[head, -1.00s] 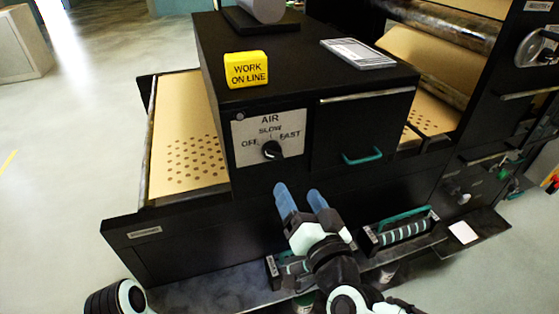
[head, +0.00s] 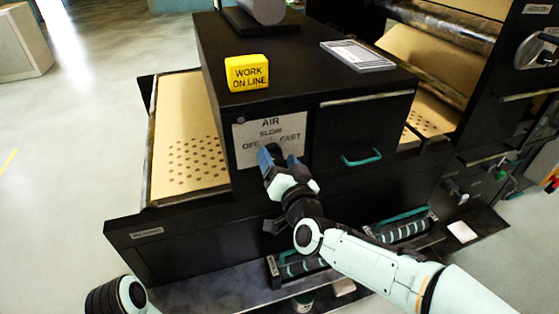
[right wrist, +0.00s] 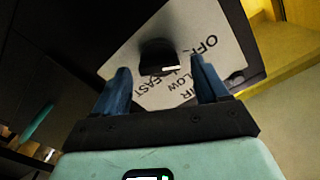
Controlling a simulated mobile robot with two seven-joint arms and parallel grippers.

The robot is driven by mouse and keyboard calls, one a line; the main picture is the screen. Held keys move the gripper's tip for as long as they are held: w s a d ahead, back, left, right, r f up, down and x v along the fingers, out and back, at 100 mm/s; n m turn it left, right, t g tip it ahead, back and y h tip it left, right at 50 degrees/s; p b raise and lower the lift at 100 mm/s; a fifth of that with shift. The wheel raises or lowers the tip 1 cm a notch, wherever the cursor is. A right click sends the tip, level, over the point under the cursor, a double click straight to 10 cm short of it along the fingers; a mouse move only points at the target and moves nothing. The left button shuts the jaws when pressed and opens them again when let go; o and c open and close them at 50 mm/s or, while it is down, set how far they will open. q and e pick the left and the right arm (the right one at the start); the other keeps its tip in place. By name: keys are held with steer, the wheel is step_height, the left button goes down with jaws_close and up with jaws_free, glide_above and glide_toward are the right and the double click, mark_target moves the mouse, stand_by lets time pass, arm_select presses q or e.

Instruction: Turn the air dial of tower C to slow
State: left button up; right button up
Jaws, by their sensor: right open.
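The air dial (head: 275,150) is a black knob on a white plate (head: 245,150) marked AIR, OFF, SLOW and FAST, on the front of a black cabinet. My right gripper (head: 279,159) is in front of the dial, open and empty, and hides much of it in the head view. In the right wrist view the dial (right wrist: 157,50) stands beyond and between the two blue fingertips of my right gripper (right wrist: 160,68), apart from both. A short white mark shows on the knob; I cannot tell its exact setting. My left gripper is not in view.
A yellow WORK ON LINE block (head: 247,73) and a grey plate (head: 357,55) lie on the cabinet top. A drawer with a teal handle (head: 361,157) is right of the dial. Rollers with teal frames (head: 405,228) sit on the low shelf.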

steer(key=c, duration=1.1)
steer(key=shift+o, duration=0.2)
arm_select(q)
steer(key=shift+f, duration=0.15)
arm_select(e)
steer(key=m+b, duration=0.3)
steer(key=shift+d+f, duration=0.1)
steer(key=shift+f, duration=0.1)
steer(key=m+b, duration=0.3)
steer(key=m, duration=0.1)
steer(key=shift+f+b, duration=0.1)
steer(key=shift+b, duration=0.25)
arm_select(q)
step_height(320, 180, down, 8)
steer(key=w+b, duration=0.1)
steer(key=b, duration=0.1)
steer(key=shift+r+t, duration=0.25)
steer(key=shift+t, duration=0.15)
arm_select(e)
steer(key=m, duration=0.4)
steer(key=shift+m, duration=0.3)
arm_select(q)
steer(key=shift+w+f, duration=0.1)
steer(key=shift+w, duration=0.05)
arm_select(e)
steer(key=o, duration=1.1)
steer(key=shift+c, duration=0.2)
